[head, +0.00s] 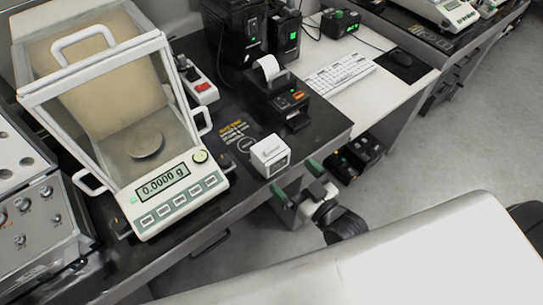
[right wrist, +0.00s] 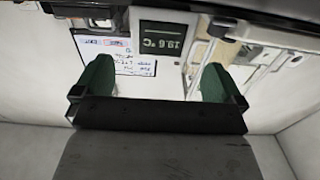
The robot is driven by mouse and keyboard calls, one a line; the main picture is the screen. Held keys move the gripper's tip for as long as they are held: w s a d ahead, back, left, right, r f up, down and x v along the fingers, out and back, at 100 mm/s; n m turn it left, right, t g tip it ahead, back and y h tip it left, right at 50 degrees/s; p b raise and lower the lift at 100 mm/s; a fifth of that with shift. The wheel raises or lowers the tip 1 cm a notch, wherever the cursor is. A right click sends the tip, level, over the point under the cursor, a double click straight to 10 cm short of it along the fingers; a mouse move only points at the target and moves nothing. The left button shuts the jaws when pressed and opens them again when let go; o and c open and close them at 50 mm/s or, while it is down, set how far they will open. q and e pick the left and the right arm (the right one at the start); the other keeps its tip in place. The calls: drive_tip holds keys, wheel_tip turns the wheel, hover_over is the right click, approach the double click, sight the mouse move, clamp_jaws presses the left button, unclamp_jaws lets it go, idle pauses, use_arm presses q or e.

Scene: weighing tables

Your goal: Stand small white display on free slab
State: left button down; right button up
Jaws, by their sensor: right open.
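The small white display (head: 270,156) is a little white box at the front edge of the dark bench top (head: 225,143), between the balance and the black printer. My right gripper (head: 298,182) is in front of that edge, just right of and nearer than the box. Its green-tipped fingers are apart, with no object seen held. In the right wrist view my right gripper (right wrist: 156,84) frames a white face with a dark screen (right wrist: 163,42) that seems to read 19.6 °C. I cannot tell which slab is the free one. My left gripper is out of view.
A glass-cased balance (head: 176,188) reading 0.0000 g stands left of the box. A black printer (head: 284,100) stands behind it to the right. A white keyboard (head: 340,74) lies on a lower white desk. Another balance (head: 448,12) is at the top right. Grey floor (head: 450,130) is open on the right.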

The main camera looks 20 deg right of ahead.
sight(271, 144)
drive_tip(key=x, duration=0.3)
drive_tip(key=shift+w+a, duration=0.1)
drive_tip(key=shift+w, duration=0.15)
drive_tip(key=p+x, duration=0.1)
drive_tip(key=x, duration=0.4)
drive_tip(key=shift+w+a, duration=0.1)
drive_tip(key=c, duration=1)
drive_tip(key=shift+r, duration=0.15)
drive_tip(key=shift+r, duration=1.85)
drive_tip(key=s+d+r+m+t+h, duration=0.1)
drive_tip(key=s+d+r+m+h, duration=0.3)
drive_tip(key=s, duration=0.4)
drive_tip(key=shift+s+d+r+h, duration=0.2)
drive_tip(key=shift+d+r+h, duration=0.75)
drive_tip(key=shift+h, duration=0.15)
